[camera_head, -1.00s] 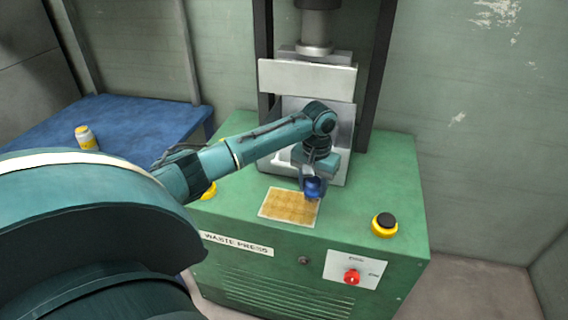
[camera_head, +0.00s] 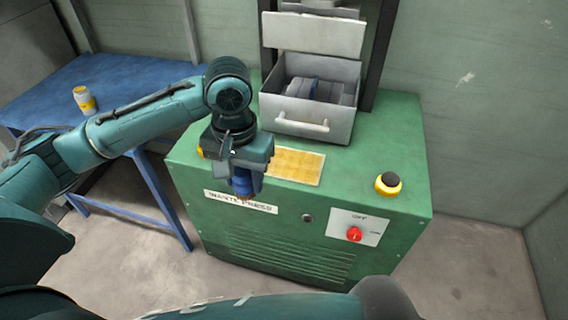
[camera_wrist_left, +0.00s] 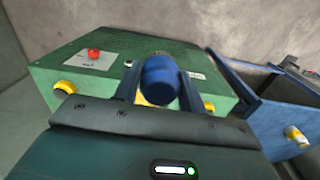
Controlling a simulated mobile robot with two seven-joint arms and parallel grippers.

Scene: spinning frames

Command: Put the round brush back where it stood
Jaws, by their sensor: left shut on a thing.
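My left gripper (camera_head: 246,172) is shut on a blue, rounded thing (camera_head: 242,184), which I take to be the round brush. It hangs below the gripper, in front of the green press's left front edge, with its lower end partly hidden. In the left wrist view the brush (camera_wrist_left: 161,80) shows as a blue cylinder between the two fingers. A tan patterned pad (camera_head: 298,166) lies on the press top, just right of the gripper. My right gripper is not in view.
The green press (camera_head: 395,145) bears a grey box with a handle (camera_head: 315,122), with grey blocks inside. A black button on a yellow base (camera_head: 388,184) stands at right, a red switch (camera_head: 354,234) on the front. A yellow-and-white bottle (camera_head: 85,100) stands on the blue table (camera_head: 130,85).

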